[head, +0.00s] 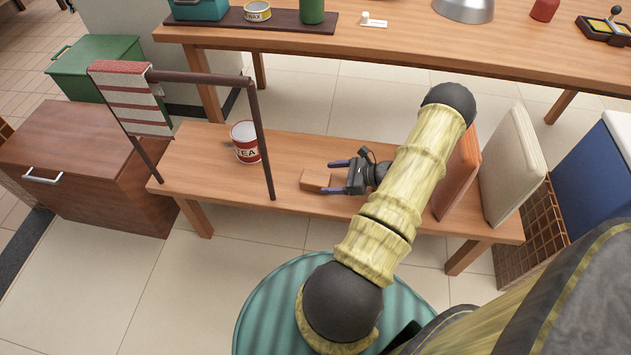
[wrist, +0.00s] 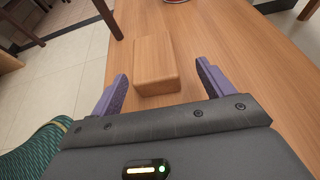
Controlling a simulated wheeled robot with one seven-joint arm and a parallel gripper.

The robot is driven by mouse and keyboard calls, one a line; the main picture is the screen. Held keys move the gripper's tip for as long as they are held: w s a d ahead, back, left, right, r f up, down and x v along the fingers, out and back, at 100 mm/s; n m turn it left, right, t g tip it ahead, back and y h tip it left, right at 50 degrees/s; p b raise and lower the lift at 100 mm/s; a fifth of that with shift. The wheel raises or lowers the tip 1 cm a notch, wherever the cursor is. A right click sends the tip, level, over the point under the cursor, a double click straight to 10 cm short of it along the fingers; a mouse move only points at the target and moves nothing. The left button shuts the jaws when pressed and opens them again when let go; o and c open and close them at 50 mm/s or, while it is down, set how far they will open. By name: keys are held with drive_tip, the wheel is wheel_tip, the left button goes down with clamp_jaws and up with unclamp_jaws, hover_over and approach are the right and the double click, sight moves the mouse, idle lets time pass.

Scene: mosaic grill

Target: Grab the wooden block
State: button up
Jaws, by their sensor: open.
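The wooden block (head: 315,179) is a light brown box lying on the low wooden bench (head: 205,165). My gripper (head: 334,177) is open at the block's right side in the head view, with its purple fingers pointing at the block. In the wrist view the block (wrist: 156,66) lies ahead of the palm. Its near end sits between the two spread fingertips (wrist: 160,72), with a gap visible on both sides.
A tea tin (head: 245,142) and a dark rail frame (head: 259,135) with a striped towel (head: 131,98) stand left of the block. An orange board (head: 457,175) and a cream board (head: 512,165) stand at the bench's right. A taller table (head: 400,50) runs behind.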

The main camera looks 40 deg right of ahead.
sight(324, 179)
drive_tip(key=shift+a+b+x, duration=0.15)
drive_tip(key=shift+b+x, duration=0.25)
drive_tip(key=shift+x, duration=0.9)
drive_tip(key=shift+a+b+x, duration=0.15)
drive_tip(key=shift+b+x, duration=0.2)
drive_tip(key=shift+x, duration=0.95)
drive_tip(key=shift+s+r, duration=0.15)
drive_tip(key=shift+s, duration=0.05)
drive_tip(key=c, duration=1.1)
drive_tip(key=shift+r, duration=0.1)
wheel_tip(324, 179, up, 10)
drive_tip(key=p, duration=0.3)
